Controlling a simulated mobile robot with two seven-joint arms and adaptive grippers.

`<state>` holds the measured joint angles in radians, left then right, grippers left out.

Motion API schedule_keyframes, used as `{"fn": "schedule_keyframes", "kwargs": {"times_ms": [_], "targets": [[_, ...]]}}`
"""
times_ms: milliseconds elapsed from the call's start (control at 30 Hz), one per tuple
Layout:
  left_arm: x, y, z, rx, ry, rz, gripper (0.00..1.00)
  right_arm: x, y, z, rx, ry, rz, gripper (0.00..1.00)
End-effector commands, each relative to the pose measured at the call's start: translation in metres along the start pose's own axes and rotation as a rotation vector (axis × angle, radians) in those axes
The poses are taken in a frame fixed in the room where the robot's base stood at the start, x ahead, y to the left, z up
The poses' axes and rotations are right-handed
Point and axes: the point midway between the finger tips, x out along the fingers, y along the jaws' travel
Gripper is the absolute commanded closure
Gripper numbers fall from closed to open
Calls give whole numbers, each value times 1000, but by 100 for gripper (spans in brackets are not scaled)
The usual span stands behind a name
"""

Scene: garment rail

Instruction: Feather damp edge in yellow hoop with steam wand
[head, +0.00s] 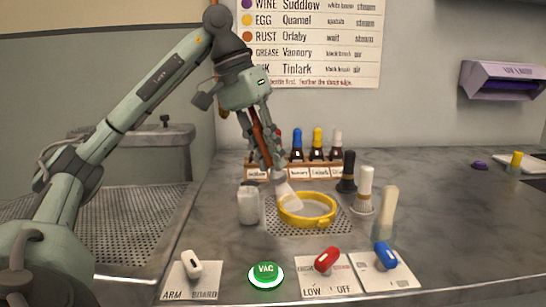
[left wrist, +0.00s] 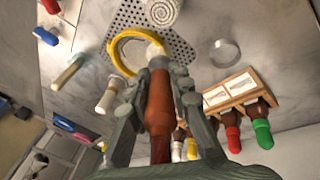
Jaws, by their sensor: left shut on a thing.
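The yellow hoop (head: 308,221) lies on a perforated metal plate (head: 275,226); it also shows in the left wrist view (left wrist: 113,52). Pale material shows inside it; no damp edge can be made out. My right gripper is not in view.
A wooden rack (head: 322,172) of capped bottles stands behind the hoop. In front are a lit green VAC button (head: 266,271) and red (head: 327,260) and blue (head: 385,256) switches. The far-right counter is mostly clear.

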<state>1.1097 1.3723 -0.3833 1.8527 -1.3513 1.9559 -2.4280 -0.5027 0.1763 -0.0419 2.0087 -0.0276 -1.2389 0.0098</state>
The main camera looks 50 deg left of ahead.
Motion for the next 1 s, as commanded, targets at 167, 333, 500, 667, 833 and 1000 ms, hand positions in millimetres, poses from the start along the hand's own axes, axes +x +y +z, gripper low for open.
{"fn": "schedule_keyframes", "kwargs": {"times_ms": [167,333,500,667,833,1000], "targets": [[-1,1,3,0,1,0,100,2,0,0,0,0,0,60],[-1,4,11,0,1,0,100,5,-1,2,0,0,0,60],[-2,8,19,0,1,0,100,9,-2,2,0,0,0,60],[-3,10,23,0,1,1,100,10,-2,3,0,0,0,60],[-3,12,24,0,1,1,100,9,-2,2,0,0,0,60],[-2,19,29,2,1,0,100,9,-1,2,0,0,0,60]]}}
